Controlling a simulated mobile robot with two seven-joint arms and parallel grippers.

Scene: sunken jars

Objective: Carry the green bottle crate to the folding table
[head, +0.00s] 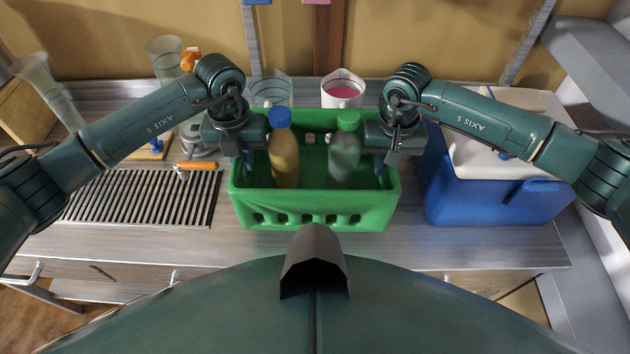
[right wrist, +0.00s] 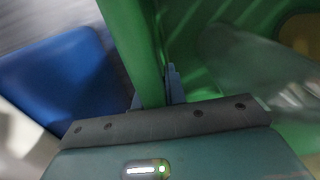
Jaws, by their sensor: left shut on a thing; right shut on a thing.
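The green bottle crate (head: 310,208) is in the middle of the head view, over the wooden counter. I cannot tell whether it touches the counter. It holds an amber bottle with a blue cap (head: 285,162) and a clear greyish bottle with a green cap (head: 344,160), both upright. My left gripper (head: 248,160) is shut on the crate's left wall. My right gripper (head: 381,164) is shut on its right wall. In the right wrist view the green wall (right wrist: 130,40) runs between the fingers (right wrist: 155,92). I cannot make out a folding table.
A blue cooler with a white lid (head: 495,200) stands close to the crate's right. A slotted drain grate (head: 140,198) and an orange-handled tool (head: 196,166) lie left. Behind the crate are a clear beaker (head: 271,88) and a container of pink liquid (head: 342,90).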

